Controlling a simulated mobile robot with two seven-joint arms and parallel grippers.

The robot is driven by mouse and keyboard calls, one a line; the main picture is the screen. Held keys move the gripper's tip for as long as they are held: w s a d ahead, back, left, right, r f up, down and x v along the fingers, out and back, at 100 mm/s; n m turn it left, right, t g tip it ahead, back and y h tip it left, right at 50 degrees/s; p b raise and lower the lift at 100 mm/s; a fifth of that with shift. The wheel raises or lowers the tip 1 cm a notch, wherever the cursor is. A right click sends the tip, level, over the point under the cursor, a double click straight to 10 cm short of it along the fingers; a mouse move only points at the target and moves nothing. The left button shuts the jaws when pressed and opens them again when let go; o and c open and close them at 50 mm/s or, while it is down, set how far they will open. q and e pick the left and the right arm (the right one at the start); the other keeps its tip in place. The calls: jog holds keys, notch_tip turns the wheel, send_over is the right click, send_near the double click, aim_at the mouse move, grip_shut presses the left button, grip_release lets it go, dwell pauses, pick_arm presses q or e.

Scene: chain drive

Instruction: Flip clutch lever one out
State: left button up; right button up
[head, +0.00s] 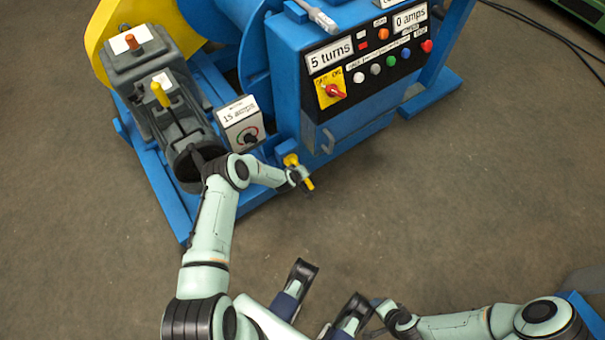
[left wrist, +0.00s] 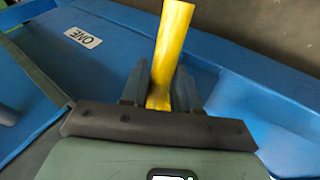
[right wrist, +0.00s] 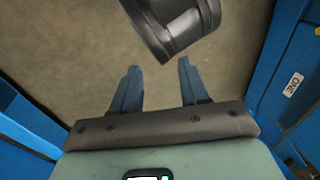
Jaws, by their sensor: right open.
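Clutch lever one, a yellow bar (left wrist: 173,40), sits beside a white ONE label (left wrist: 83,38) on the blue frame in the left wrist view. In the head view it shows as a small yellow piece (head: 308,184) at the lower front of the blue machine, partly hidden by my left gripper (head: 298,175). The fingers of my left gripper (left wrist: 160,66) lie close against both sides of the bar. The bar's foot is hidden behind the gripper. My right gripper (right wrist: 158,64) is open and empty over the brown floor, away from the lever.
The blue control cabinet (head: 345,140) stands behind the lever. A 15 amps box (head: 238,112) and grey machinery (head: 150,75) with another yellow handle (head: 161,94) are to its left. A dark cylindrical part (right wrist: 170,25) is ahead of my right gripper. The floor (head: 450,200) right is clear.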

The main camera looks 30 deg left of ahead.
pick_arm(q)
jog(key=shift+o, duration=0.7)
jog(key=shift+s+r, duration=0.1)
jog(key=shift+r, duration=0.15)
jog(key=p+v, duration=0.4)
jog(key=v, duration=0.8)
jog(key=shift+s+r+p, duration=0.3)
pick_arm(e)
jog(key=s+a+r+g+y, duration=0.1)
jog(key=s+a+r+g, duration=0.1)
jog(key=s+r, duration=0.3)
jog(key=shift+s+a+r, duration=0.25)
jog(key=shift+s+a, duration=0.3)
jog(key=shift+s, duration=0.25)
pick_arm(q)
jog(key=shift+d, duration=0.1)
